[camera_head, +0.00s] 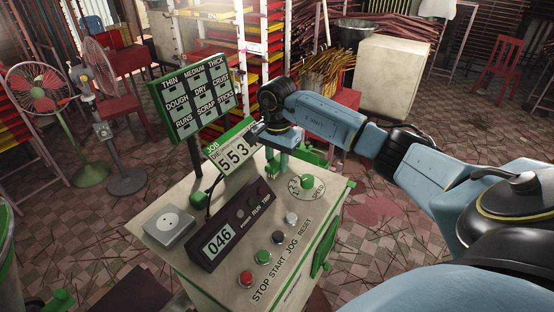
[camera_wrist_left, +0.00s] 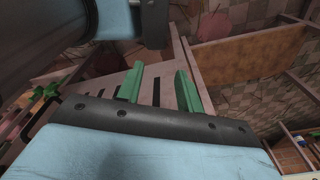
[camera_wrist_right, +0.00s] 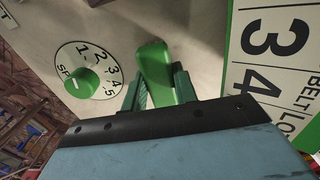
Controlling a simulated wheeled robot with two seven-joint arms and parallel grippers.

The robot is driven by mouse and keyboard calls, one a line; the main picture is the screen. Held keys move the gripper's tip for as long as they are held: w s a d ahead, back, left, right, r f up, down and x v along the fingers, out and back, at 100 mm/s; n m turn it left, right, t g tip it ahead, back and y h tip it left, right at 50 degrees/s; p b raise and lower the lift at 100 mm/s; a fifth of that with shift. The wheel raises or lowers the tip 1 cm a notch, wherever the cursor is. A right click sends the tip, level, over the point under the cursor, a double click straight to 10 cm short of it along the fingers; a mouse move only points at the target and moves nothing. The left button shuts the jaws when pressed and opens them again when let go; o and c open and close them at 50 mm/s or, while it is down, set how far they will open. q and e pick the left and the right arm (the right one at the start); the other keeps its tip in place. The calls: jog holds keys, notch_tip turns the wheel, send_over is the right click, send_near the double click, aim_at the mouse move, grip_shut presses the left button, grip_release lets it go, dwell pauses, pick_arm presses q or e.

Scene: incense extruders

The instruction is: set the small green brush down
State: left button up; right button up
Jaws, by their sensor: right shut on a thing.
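The small green brush (camera_wrist_right: 155,70) shows in the right wrist view as a rounded green block between the fingers of my right gripper (camera_wrist_right: 159,86). That gripper is shut on it, over the pale console top. Its bristles are hidden. In the head view my right gripper (camera_head: 278,158) is at the console's far edge, just right of the flip-number board. I cannot tell whether the brush touches the console top. My left gripper (camera_wrist_left: 158,88) shows only in the left wrist view, with its green fingers apart and nothing between them.
The console (camera_head: 215,270) carries a green speed dial (camera_head: 307,182), several push buttons, a counter box (camera_head: 228,226) and a grey switch plate (camera_head: 169,228). The number board (camera_head: 237,153) and a green label board (camera_head: 192,100) stand behind. Fans stand at the left.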

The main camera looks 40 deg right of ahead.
aim_at(277, 160)
jog(key=shift+f, duration=0.1)
pick_arm(q)
jog(key=shift+s+f, duration=0.2)
jog(key=shift+s, duration=0.25)
pick_arm(e)
jog(key=o, duration=0.9)
jog(key=shift+o, duration=0.2)
pick_arm(q)
jog(key=shift+a+f+b, duration=0.1)
jog(key=shift+f+b, duration=0.6)
jog(key=shift+b, duration=0.15)
pick_arm(e)
notch_tip(277, 160, up, 12)
jog(key=shift+r, duration=0.2)
